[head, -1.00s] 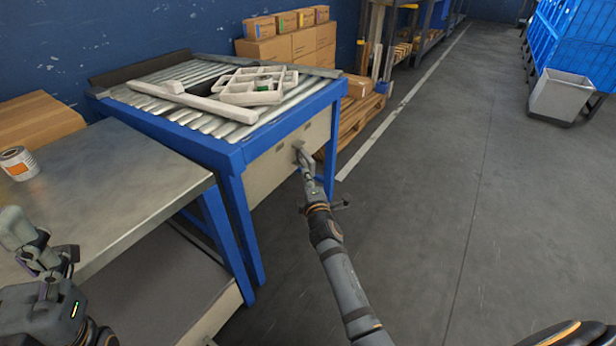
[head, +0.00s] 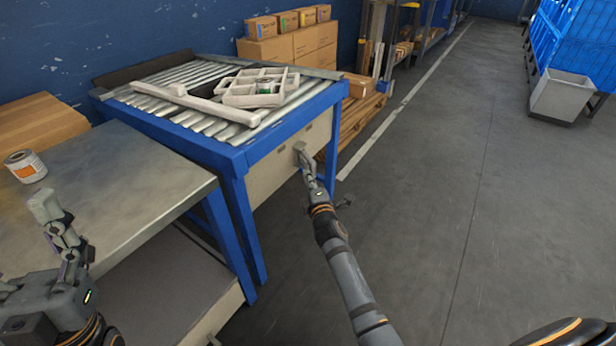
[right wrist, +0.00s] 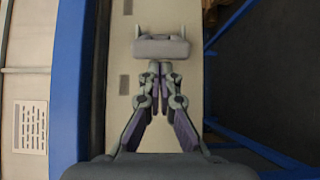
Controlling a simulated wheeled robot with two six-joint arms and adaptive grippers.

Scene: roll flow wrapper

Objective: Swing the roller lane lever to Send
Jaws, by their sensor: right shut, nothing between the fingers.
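The lever, a grey handle (head: 300,149), sits on the beige side panel of the blue-framed roller lane (head: 170,122). In the right wrist view the handle (right wrist: 160,48) is a wide grey bar on two short arms, just beyond my fingertips. My right gripper (head: 306,163) is shut and empty, its tips close below the handle; I cannot tell whether they touch it. The two fingers (right wrist: 160,72) meet in the right wrist view. Dark plates (right wrist: 125,85) mark the panel, too small to read. My left gripper (head: 46,207) hangs by the metal table; its jaw state is unclear.
A grey compartment tray (head: 252,96) and a pale bar (head: 195,102) lie on the rollers. A can (head: 25,166) stands on the metal table (head: 120,180). Stacked cartons (head: 290,46) are behind the lane. The floor to the right is open up to a grey bin (head: 562,95).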

